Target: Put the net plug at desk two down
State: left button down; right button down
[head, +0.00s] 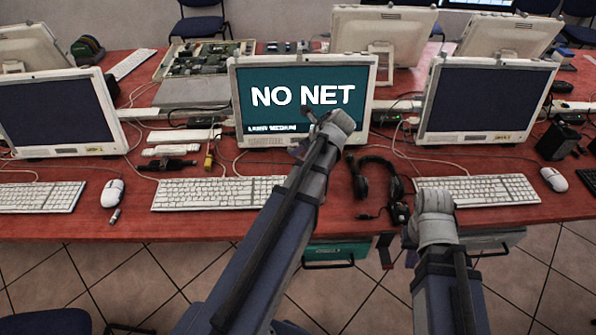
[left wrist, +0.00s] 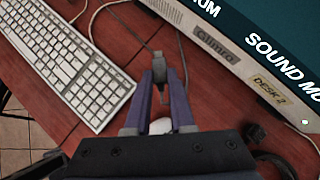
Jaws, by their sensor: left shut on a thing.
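The net plug (left wrist: 158,70), small and grey, is between the fingertips of my left gripper (left wrist: 160,78) in the left wrist view. In the head view my left gripper (head: 301,151) is low in front of the middle monitor (head: 370,100), which reads "NO NET". That monitor carries a "DESK 2" label (left wrist: 270,88). The plug is hidden or too small in the head view. My right gripper (head: 411,238) is by the front table edge, mostly hidden by its wrist; its jaws cannot be made out.
White keyboards (head: 215,193) lie left and right (head: 478,190) of my left arm. A black headset (head: 362,180) lies between my arms. A yellow-tipped connector (head: 209,160) and a black one (head: 168,164) lie left of the monitor. Bare red tabletop (left wrist: 120,42) shows beside the keyboard.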

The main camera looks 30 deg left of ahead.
pick_arm(q)
jog(key=shift+f+b, duration=2.95)
jog(key=shift+f, duration=0.65)
jog(key=shift+f, duration=0.15)
jog(key=c, duration=0.8)
grip_release()
jog(key=shift+o, duration=0.2)
jog(key=shift+r, duration=0.4)
jog(key=p+v, duration=0.9)
jog(key=v, duration=0.1)
jog(key=shift+d+r, duration=0.2)
jog(key=shift+r, duration=0.1)
jog(key=shift+s+d+r+p, duration=0.15)
jog(key=shift+d+r+p, duration=0.15)
jog(key=shift+d, duration=0.05)
